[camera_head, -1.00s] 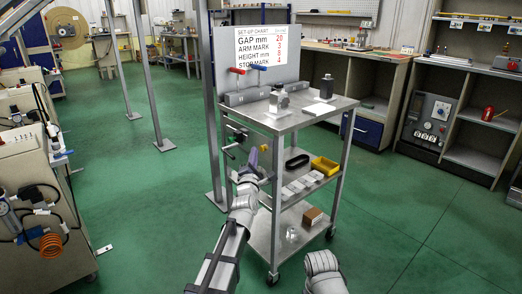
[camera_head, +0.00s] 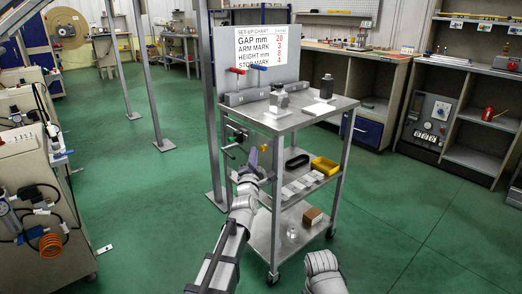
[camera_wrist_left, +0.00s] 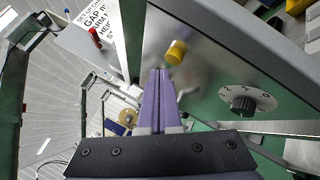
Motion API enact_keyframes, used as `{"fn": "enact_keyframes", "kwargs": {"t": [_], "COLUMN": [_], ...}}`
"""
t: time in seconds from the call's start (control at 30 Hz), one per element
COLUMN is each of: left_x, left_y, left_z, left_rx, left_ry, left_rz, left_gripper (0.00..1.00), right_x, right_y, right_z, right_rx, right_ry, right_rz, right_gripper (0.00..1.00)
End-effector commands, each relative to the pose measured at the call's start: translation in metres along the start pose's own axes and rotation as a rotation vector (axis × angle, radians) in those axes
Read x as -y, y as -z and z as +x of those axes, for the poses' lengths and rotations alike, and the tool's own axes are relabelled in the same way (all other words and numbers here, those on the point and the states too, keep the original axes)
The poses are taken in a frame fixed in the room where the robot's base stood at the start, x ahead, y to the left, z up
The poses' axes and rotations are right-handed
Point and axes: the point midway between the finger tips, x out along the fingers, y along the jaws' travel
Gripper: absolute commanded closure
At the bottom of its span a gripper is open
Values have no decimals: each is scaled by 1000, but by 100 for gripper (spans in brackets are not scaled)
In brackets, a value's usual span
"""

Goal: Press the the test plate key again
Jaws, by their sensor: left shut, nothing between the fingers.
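My left gripper (camera_head: 254,158) is at the left side of the grey metal cart, low beside the panel under its top. In the left wrist view its purple fingers (camera_wrist_left: 160,72) are closed together with nothing between them. A yellow round button (camera_wrist_left: 177,52) stands out from a grey metal panel (camera_wrist_left: 205,70) just past the fingertips, slightly right of them. I cannot tell whether the tips touch it. A black dial (camera_wrist_left: 243,104) with a marked scale sits on the same panel to the right. No label names the test plate key. My right gripper is out of view.
The cart top (camera_head: 318,113) carries metal blocks, with a set-up chart (camera_head: 248,47) behind. Lower shelves hold a yellow bin (camera_head: 324,166) and a brown box (camera_head: 312,216). An upright post stands left of the cart.

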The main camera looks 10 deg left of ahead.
Motion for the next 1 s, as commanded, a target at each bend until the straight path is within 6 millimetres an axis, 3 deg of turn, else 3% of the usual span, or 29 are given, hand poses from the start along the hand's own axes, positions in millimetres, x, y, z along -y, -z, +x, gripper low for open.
{"fn": "enact_keyframes", "kwargs": {"t": [1.0], "left_x": [4], "left_y": [-5], "left_z": [6], "left_rx": [0], "left_ry": [0], "left_rz": [0], "left_gripper": [100], "right_x": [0], "right_y": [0], "right_z": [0], "right_rx": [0], "right_ry": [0], "right_rz": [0], "right_gripper": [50]}}
